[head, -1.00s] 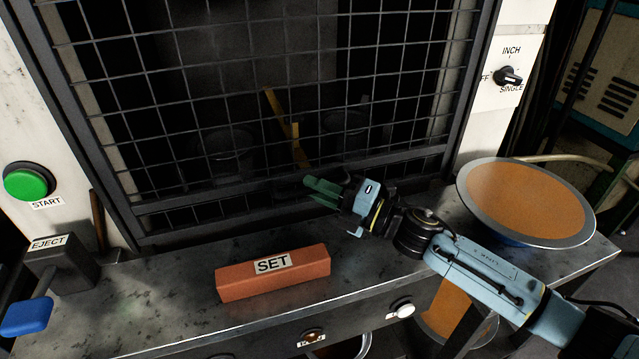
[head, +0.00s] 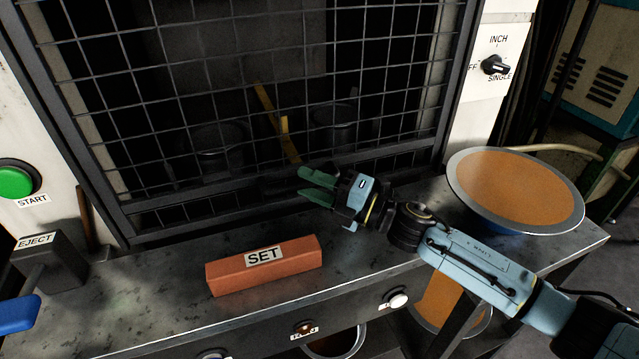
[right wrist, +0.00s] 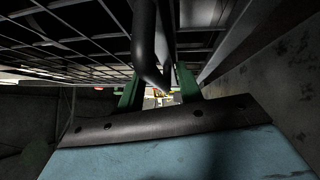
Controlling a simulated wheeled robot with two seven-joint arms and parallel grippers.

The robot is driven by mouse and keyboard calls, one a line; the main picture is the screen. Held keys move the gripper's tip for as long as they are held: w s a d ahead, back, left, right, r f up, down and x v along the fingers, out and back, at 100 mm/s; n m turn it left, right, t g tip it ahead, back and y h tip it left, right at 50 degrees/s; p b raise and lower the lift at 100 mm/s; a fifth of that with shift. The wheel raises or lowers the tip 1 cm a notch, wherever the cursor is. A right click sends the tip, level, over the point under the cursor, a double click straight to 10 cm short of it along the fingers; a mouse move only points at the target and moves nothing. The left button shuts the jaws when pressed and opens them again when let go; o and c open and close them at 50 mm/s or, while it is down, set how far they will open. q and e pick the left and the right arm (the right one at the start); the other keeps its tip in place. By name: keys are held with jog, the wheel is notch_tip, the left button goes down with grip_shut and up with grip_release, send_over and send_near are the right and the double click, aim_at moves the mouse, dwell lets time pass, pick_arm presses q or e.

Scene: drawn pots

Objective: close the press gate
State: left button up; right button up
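The press gate (head: 290,110) is a black wire-mesh panel in a dark frame, across the front of the press. Its lower bar runs just above the bench, behind my right gripper (head: 308,183). I cannot tell whether any gap is left at its edges. The right gripper's green fingers are parted, close in front of the lower bar. In the right wrist view, a dark bent bar (right wrist: 146,45) reaches down towards the space between the fingers, with mesh to the left. Whether the fingers touch it is unclear. My left gripper is out of view.
A red SET block (head: 264,268) lies on the metal bench (head: 150,300). An orange-filled round pan (head: 515,190) stands at the bench's right end. A green START button (head: 14,181) and a blue-handled EJECT lever (head: 18,314) are at left. A yellow bar shows behind the mesh.

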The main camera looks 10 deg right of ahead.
jog(key=v, duration=1.4)
jog(key=shift+d+f, duration=0.2)
jog(key=shift+f, duration=0.2)
